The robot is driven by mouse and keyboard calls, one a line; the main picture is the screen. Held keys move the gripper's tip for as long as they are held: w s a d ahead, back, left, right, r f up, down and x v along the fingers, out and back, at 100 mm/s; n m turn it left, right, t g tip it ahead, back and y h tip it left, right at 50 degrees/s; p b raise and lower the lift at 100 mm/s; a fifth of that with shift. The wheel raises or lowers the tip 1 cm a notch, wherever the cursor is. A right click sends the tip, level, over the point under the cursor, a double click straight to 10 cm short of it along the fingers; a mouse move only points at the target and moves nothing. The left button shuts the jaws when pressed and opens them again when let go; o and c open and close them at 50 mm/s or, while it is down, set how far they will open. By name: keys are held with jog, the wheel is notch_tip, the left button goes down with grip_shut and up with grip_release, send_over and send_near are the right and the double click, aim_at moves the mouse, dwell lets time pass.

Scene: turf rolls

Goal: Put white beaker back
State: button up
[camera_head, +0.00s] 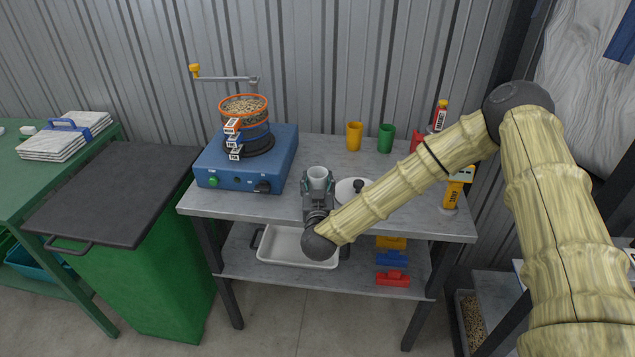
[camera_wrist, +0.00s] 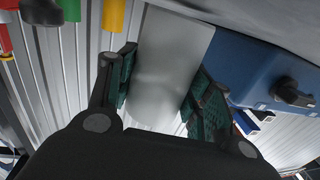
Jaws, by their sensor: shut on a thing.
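The white beaker (camera_head: 317,176) is upright in my gripper (camera_head: 318,188), over the front part of the grey table. In the wrist view the beaker (camera_wrist: 172,65) fills the space between the green-padded fingers of my gripper (camera_wrist: 165,95). Its lower part is hidden by the gripper in the head view. A yellow beaker (camera_head: 354,136) and a green beaker (camera_head: 385,138) stand in a row at the back of the table. A red beaker (camera_head: 416,140) beside them is partly hidden by my arm.
A blue machine (camera_head: 215,172) with a seed-filled sieve (camera_head: 243,107) stands left of the gripper. A white lidded dish (camera_head: 348,190) is close on the right. A yellow device (camera_head: 455,190) stands at the right end. A white tray (camera_head: 290,244) lies on the lower shelf.

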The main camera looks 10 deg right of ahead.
jog(key=shift+f, duration=0.25)
jog(key=shift+f, duration=0.15)
jog(key=o, duration=1.3)
jog(key=shift+c, duration=0.2)
jog(key=shift+s, duration=0.1)
jog(key=s+a+b, duration=0.1)
jog(key=s+b, duration=0.2)
jog(key=s, duration=0.8)
jog(key=shift+s+a, duration=0.3)
jog(key=shift+s, duration=0.1)
